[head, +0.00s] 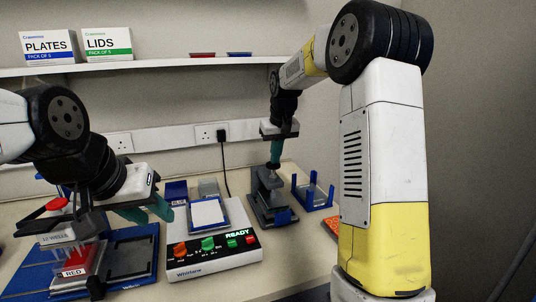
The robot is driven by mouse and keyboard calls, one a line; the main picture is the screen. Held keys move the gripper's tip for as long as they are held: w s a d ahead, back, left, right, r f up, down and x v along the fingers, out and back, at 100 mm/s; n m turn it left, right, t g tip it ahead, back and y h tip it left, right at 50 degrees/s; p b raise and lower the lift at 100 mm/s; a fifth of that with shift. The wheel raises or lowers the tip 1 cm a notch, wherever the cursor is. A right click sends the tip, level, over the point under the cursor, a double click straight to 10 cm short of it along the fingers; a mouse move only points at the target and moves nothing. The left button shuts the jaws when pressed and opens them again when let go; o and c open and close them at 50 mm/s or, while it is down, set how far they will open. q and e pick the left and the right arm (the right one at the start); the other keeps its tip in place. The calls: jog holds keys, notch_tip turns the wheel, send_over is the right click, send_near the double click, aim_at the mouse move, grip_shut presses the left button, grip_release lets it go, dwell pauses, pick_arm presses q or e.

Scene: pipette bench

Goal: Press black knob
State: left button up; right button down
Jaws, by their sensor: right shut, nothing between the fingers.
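My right gripper (275,158) points straight down with its teal fingers shut and empty. Its tips are at the top of a grey stand-like device (265,205) on the bench. I cannot make out a separate black knob there; the fingers cover part of the device's top. Whether the tips touch it I cannot tell. My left gripper (148,209) is at the left, its teal fingers apart with nothing seen between them, above the bench between a red-topped device (58,204) and the white instrument.
The white instrument (215,256) reads READY and has orange, green and red controls. A blue-posted holder (315,193) stands right of the grey device. A blue tray (30,278) lies lower left. A shelf (180,66) with PLATES and LIDS boxes hangs behind. A black cable runs from a wall socket.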

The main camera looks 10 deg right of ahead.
jog(key=shift+s+f, duration=0.15)
jog(key=shift+f, duration=0.75)
jog(key=shift+s+f, duration=0.1)
jog(key=shift+f, duration=0.75)
jog(key=v, duration=0.9)
jog(key=shift+w, duration=0.35)
jog(key=shift+r, duration=0.15)
jog(key=s+r+t, duration=0.1)
jog(key=s+r, duration=0.3)
jog(key=s, duration=1.1)
jog(key=s+f+t, duration=0.1)
jog(key=s+f, duration=0.1)
jog(key=s, duration=0.6)
jog(key=s+f+m+y, duration=0.1)
jog(key=s+f, duration=0.1)
jog(key=s, duration=0.6)
jog(key=shift+a+f+m+t+y, duration=0.25)
jog(key=shift+f+m+t+y, duration=0.05)
jog(key=shift+f+t, duration=0.1)
